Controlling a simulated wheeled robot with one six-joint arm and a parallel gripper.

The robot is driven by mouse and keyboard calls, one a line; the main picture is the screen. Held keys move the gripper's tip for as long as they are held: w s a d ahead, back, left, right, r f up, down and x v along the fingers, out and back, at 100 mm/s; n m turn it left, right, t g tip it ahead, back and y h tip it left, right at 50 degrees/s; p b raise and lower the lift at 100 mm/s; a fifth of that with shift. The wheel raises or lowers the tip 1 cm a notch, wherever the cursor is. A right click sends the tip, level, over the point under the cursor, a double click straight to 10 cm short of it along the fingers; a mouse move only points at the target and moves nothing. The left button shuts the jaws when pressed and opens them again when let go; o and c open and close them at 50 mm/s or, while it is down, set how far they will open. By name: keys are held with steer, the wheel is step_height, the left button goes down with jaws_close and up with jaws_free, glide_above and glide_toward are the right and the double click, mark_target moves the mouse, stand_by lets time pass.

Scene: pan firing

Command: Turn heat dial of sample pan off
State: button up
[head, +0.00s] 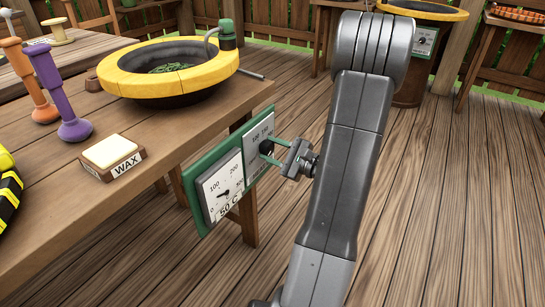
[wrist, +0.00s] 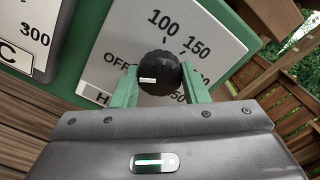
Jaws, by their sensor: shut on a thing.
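A green panel (head: 195,203) at the table's side carries a white dial plate (wrist: 110,50) with a black heat dial (wrist: 160,73). OFF, 100 and 150 are readable on it; other markings are partly hidden. My gripper (wrist: 160,88) has its green fingers on either side of the dial, shut on it. A small white mark shows on the left of the dial's face. In the head view my gripper (head: 274,154) reaches the panel from the right. A yellow-rimmed pan (head: 125,82) with green bits in it sits on the table above.
A temperature gauge (head: 222,190) beside the dial plate is labelled 50 C. A WAX block (head: 112,152), a purple tool (head: 60,95) and an orange tool (head: 28,80) are on the table (head: 60,240). Another yellow-rimmed pan (head: 425,10) stands at the back right. The deck at right is clear.

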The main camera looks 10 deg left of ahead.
steer(key=shift+n+b, duration=0.4)
steer(key=shift+n, duration=0.2)
steer(key=o, duration=1)
steer(key=shift+c, duration=0.2)
steer(key=p+v, duration=0.3)
steer(key=v, duration=1.1)
steer(key=shift+a, duration=0.15)
steer(key=b+x, duration=0.3)
steer(key=x, duration=1)
steer(key=shift+w+a, duration=0.15)
steer(key=shift+a, duration=0.15)
steer(key=shift+d, duration=0.15)
